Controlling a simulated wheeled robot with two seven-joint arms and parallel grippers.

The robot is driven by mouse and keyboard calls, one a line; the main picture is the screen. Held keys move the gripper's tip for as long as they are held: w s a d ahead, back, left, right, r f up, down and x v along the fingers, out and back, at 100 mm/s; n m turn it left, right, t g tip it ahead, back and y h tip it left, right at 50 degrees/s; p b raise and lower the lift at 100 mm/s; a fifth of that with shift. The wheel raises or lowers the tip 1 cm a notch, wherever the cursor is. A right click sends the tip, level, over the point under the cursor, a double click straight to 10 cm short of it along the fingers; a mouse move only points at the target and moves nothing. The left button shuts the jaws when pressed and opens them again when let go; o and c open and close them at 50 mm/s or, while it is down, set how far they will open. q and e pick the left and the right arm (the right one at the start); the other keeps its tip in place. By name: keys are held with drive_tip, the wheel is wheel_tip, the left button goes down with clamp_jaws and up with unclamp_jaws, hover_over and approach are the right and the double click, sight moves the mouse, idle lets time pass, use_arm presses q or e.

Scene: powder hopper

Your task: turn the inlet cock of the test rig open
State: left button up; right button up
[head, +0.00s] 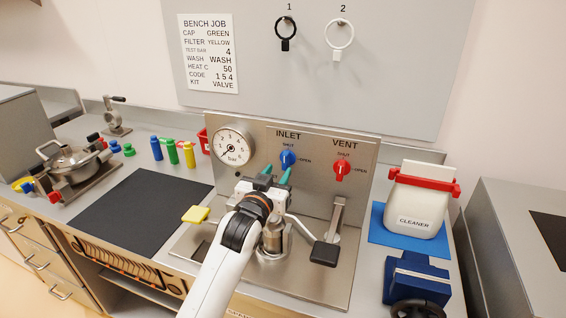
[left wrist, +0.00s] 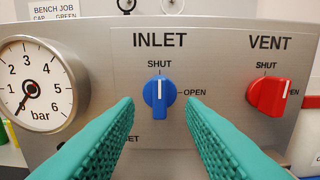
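The blue inlet cock (head: 287,159) is on the steel panel of the test rig, under the word INLET. In the left wrist view the blue inlet cock (left wrist: 160,96) has its white mark pointing up at SHUT; OPEN is printed to its right. My left gripper (head: 277,174) is just in front of and below the cock. In the left wrist view its two teal fingers (left wrist: 160,108) are spread, one on each side of the cock, with nothing between them touching it that I can see. My right gripper is not in view.
The red vent cock (head: 342,169) is to the right, its mark also up at SHUT. The pressure gauge (head: 232,147) is to the left.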

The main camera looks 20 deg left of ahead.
sight(284, 162)
use_arm(q)
drive_tip(key=w, duration=0.4)
drive_tip(key=shift+w, duration=0.35)
drive_tip(key=shift+s, duration=0.1)
clamp_jaws()
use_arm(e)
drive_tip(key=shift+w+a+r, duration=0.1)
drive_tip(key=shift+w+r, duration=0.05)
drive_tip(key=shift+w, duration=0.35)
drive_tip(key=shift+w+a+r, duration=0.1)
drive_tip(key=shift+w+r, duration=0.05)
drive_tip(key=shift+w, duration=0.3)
